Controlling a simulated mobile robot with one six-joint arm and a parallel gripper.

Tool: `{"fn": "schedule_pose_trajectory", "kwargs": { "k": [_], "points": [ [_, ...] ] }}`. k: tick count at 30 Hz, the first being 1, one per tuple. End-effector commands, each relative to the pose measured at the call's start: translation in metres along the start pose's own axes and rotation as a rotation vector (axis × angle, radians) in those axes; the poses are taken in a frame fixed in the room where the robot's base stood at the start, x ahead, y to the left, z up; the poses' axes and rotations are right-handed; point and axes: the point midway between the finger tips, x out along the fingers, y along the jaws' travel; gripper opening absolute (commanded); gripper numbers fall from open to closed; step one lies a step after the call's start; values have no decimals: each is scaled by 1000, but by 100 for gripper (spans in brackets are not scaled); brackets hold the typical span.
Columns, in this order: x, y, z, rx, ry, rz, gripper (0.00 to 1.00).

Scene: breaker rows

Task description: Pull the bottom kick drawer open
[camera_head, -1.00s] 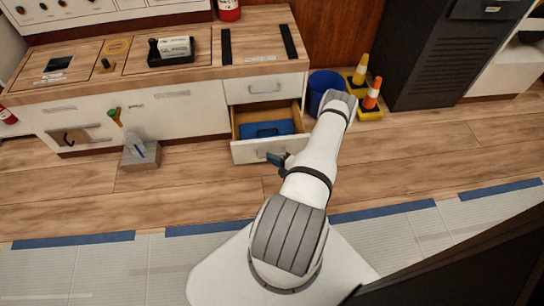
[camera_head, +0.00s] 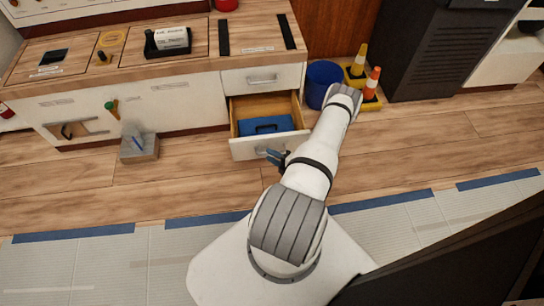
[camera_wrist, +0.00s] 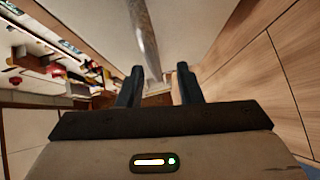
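The bottom drawer (camera_head: 246,149) under the right end of the counter is pulled out, with a blue case (camera_head: 264,125) lying inside. Its white front faces me. My gripper (camera_head: 275,157) is low at the drawer front, by its handle, which my gripper partly hides in the head view. In the wrist view, the two dark fingers of my gripper (camera_wrist: 159,85) stand apart. A grey metal bar, seemingly the handle (camera_wrist: 146,40), runs between them, with a visible gap on the right finger's side. Whether the left finger touches the bar is unclear.
A closed drawer (camera_head: 285,77) is above the open one. A blue bin (camera_head: 322,78) and cones (camera_head: 372,84) stand right of it. A grey box (camera_head: 139,148) is on the floor to the left. Open wood floor (camera_head: 120,200) lies in front.

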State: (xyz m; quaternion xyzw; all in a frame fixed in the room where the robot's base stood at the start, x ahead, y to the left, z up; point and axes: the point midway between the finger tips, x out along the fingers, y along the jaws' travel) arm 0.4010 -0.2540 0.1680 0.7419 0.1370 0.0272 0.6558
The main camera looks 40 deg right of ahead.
Motion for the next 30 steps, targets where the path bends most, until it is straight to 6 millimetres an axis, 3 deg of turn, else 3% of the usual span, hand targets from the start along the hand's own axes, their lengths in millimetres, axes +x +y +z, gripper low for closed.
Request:
{"fn": "schedule_pose_trajectory", "kwargs": {
  "k": [15, 30],
  "points": [
    [-68, 0, 1, 2, -5, -1, 32],
    [-76, -1, 0, 1, -1, -1, 32]
  ]
}}
